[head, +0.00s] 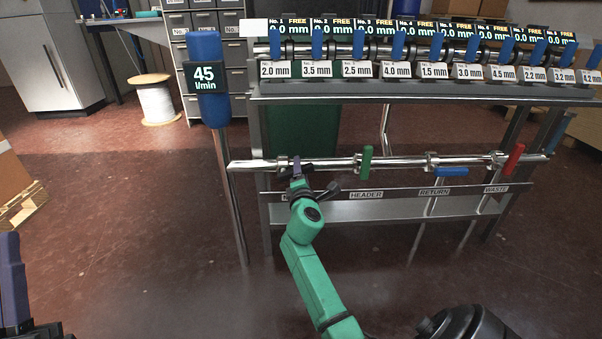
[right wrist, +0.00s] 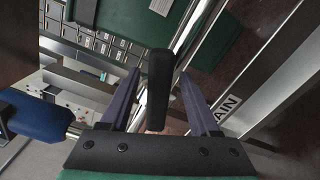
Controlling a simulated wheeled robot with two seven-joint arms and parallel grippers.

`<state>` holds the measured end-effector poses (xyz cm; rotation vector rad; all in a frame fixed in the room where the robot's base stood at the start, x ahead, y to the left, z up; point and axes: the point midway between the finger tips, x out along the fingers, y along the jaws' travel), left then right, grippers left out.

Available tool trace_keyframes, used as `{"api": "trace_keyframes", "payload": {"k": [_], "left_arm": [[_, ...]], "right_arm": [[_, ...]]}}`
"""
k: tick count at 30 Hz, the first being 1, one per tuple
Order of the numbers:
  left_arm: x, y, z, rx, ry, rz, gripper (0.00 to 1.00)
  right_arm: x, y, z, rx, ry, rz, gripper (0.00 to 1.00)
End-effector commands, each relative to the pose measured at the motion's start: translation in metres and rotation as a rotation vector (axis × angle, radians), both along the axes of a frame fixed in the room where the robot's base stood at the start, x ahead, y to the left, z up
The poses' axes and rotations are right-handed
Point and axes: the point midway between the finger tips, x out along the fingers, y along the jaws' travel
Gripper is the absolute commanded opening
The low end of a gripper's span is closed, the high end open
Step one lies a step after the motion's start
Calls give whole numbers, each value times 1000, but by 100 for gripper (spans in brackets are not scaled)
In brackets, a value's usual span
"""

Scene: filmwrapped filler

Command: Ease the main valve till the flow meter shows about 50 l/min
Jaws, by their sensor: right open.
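The flow meter (head: 206,77) at the left of the rack reads 45 l/min. The main valve's black lever (right wrist: 158,85) stands between the two purple fingers of my right gripper (head: 298,168) in the right wrist view, with gaps on both sides. That gripper is open at the left end of the pipe (head: 330,163). My arm covers much of the main valve in the head view. Part of its label (right wrist: 226,107), "AIN", shows in the wrist view. Part of my left gripper (head: 14,280) shows at the lower left edge; its opening cannot be judged.
On the same pipe are a green header lever (head: 367,162), a blue return lever (head: 452,172) and a red waste lever (head: 514,158). Above them stands a shelf (head: 400,92) with numbered blue-handled gauges.

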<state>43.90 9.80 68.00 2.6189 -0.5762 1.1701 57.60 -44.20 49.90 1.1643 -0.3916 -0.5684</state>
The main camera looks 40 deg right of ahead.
Motion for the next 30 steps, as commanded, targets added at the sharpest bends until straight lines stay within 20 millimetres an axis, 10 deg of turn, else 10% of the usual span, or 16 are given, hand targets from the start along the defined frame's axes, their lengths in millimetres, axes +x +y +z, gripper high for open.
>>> {"api": "trace_keyframes", "payload": {"k": [8,13,30], "left_arm": [[-1,1,4,-2,-11,1,0],[-1,1,3,-2,-11,1,0],[-1,0,3,-1,-10,1,0]], "right_arm": [[1,-1,0,-1,-1,0,59],[1,-1,0,0,0,0,0],[1,0,0,-1,1,1,0]]}}
